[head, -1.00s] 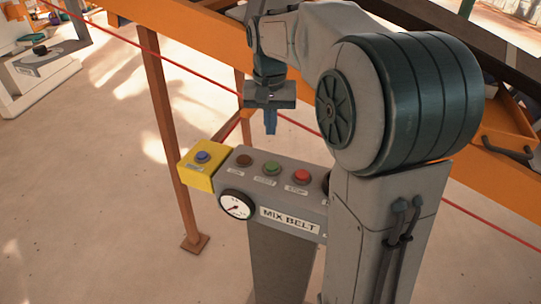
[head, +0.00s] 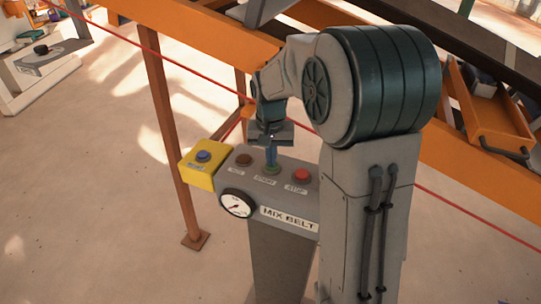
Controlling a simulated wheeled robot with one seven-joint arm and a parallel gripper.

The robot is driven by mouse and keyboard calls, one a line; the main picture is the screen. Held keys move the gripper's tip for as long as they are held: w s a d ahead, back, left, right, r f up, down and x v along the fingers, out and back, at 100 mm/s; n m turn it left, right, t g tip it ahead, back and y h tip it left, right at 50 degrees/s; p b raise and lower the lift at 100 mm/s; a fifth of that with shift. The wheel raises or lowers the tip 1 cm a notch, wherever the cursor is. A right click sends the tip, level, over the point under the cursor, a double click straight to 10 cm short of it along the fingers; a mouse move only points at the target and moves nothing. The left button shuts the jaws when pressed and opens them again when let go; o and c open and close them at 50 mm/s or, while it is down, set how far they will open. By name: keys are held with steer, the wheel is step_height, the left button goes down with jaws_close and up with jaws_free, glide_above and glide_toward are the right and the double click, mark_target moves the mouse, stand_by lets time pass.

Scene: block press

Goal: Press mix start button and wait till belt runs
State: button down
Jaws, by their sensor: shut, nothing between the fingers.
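The grey control box labelled MIX BELT (head: 289,221) stands on a post in the middle of the head view. Its green start button (head: 271,170) sits between a brown button (head: 243,160) and a red stop button (head: 302,175). My gripper (head: 271,165) is shut and empty, pointing down, with its fingertips at the green button. They seem to touch it and hide part of it. Whether the button is pushed in cannot be told. The belt frame (head: 200,55) is orange and runs behind the box; belt motion cannot be told.
A yellow box with a blue button (head: 203,156) is fixed at the left end of the panel. A round gauge (head: 237,204) is on the front face. A red cord (head: 200,83) runs behind the panel. An orange tray (head: 490,120) is at the right.

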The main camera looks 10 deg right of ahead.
steer(key=shift+f+b, duration=0.8)
steer(key=shift+f, duration=0.1)
steer(key=shift+s+f, duration=0.25)
steer(key=shift+r+p, duration=0.4)
steer(key=shift+r, duration=0.2)
step_height(320, 180, up, 14)
steer(key=shift+a+f+p, duration=0.15)
steer(key=shift+a+p, duration=0.05)
steer(key=shift+p, duration=0.15)
